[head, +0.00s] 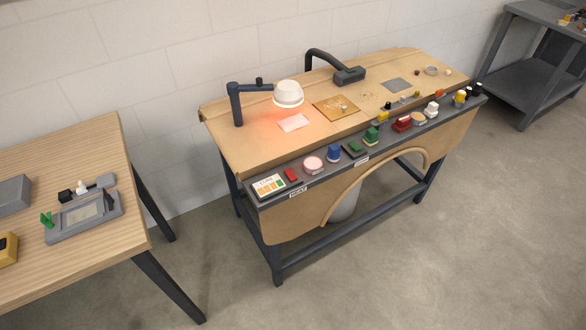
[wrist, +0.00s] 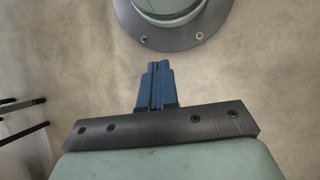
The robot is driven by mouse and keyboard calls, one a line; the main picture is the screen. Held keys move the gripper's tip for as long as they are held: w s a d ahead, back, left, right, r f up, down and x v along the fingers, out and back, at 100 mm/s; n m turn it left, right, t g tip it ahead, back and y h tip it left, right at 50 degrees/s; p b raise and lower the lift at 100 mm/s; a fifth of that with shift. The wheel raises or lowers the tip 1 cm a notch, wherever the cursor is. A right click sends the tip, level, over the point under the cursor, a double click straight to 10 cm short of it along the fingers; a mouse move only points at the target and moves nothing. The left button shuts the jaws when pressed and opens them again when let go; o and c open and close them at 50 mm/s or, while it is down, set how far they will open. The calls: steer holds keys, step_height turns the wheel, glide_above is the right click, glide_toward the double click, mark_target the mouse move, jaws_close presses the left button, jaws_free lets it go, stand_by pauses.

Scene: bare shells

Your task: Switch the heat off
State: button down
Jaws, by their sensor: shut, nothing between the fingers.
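In the head view, a lamp with a white head (head: 288,94) on a dark arm stands at the left of the workbench. Its rim glows and it casts a reddish light on the bench around a pale sheet (head: 293,123). A dark control strip (head: 330,169) runs along the bench's front edge. At its left end are a printed card (head: 268,186), a red control (head: 291,175) and a round pink one (head: 313,164). My gripper (wrist: 158,66) shows only in the wrist view, blue fingers shut and empty, over bare floor, away from the controls.
A dark curved arm (head: 325,54) rises at the bench's back. A wooden table (head: 60,160) stands left, a grey one (head: 545,50) far right. Floor between is clear.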

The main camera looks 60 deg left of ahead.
steer(key=w+a+r+n+t+h, duration=0.2)
steer(key=w+a+r+t+h, duration=0.3)
steer(key=w+a, duration=0.9)
steer(key=w+a+r+n+t, duration=0.1)
steer(key=a+r+t, duration=0.1)
steer(key=a+r, duration=0.65)
steer(key=w+a+r+t+y, duration=0.1)
steer(key=a+r, duration=0.4)
steer(key=a, duration=0.7)
steer(key=w+a+r+n+t, duration=0.1)
steer(key=a+r+t, duration=0.1)
steer(key=a+r, duration=0.65)
step_height(320, 180, up, 24)
steer(key=t+y, duration=0.4)
steer(key=t, duration=0.1)
glide_above(287, 172)
steer(key=d, duration=0.1)
steer(key=shift+d+r, duration=0.15)
steer(key=shift+r, duration=0.05)
steer(key=shift+f, duration=0.1)
steer(key=shift+a+f, duration=0.2)
steer(key=shift+f, duration=1.25)
steer(key=shift+a+f, duration=0.25)
steer(key=shift+f, duration=1.15)
steer(key=shift+a+f, duration=0.2)
steer(key=shift+f, duration=1.25)
